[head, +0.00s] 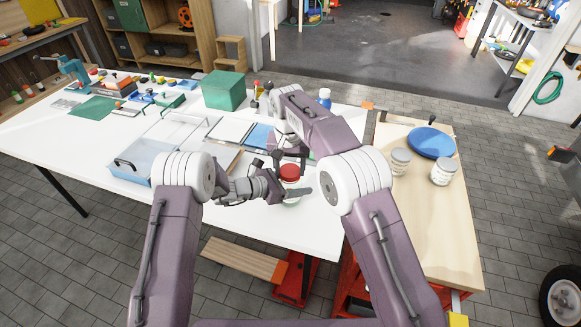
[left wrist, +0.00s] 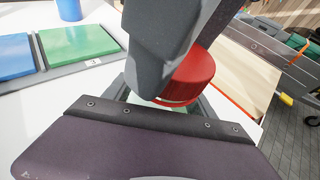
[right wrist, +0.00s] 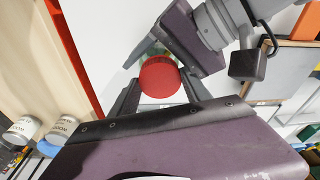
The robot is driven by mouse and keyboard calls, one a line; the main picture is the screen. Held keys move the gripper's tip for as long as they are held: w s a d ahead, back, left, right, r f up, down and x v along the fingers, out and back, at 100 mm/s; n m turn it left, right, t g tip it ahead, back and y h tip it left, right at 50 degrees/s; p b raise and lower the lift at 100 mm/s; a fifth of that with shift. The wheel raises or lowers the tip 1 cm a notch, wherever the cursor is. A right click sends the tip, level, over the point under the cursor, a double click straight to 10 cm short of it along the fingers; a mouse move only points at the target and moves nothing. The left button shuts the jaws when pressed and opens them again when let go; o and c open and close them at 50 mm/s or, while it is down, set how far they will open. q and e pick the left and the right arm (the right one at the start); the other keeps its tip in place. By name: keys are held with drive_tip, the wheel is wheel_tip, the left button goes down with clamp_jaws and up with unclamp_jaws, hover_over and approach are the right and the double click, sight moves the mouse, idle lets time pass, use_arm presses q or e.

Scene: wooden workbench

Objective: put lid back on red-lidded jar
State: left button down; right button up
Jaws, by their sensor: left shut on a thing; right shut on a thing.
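The red lid (head: 290,170) sits at the top of the clear glass jar (head: 291,200) near the front edge of the white table. My left gripper (head: 291,188) comes from the left and is shut on the jar's body. My right gripper (head: 290,161) reaches down from behind and is shut on the lid. In the right wrist view the lid (right wrist: 160,77) lies between my right fingers. In the left wrist view the lid (left wrist: 190,77) is partly covered by a grey finger, and little of the jar shows. I cannot tell whether the lid is fully seated.
A clear bin (head: 138,163), flat trays and a green box (head: 224,91) stand left and behind. The white table's front right is clear.

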drive_tip(key=m, duration=0.5)
drive_tip(key=shift+w+a+m+h, duration=0.1)
drive_tip(key=shift+a+m+h, duration=0.1)
drive_tip(key=shift+m+h, duration=0.2)
drive_tip(key=m, duration=0.3)
drive_tip(key=shift+m+g, duration=0.4)
drive_tip(key=o, duration=1.8)
use_arm(q)
drive_tip(key=shift+c, duration=1.1)
unclamp_jaws()
drive_tip(key=v, duration=0.9)
use_arm(e)
drive_tip(key=shift+r, duration=0.15)
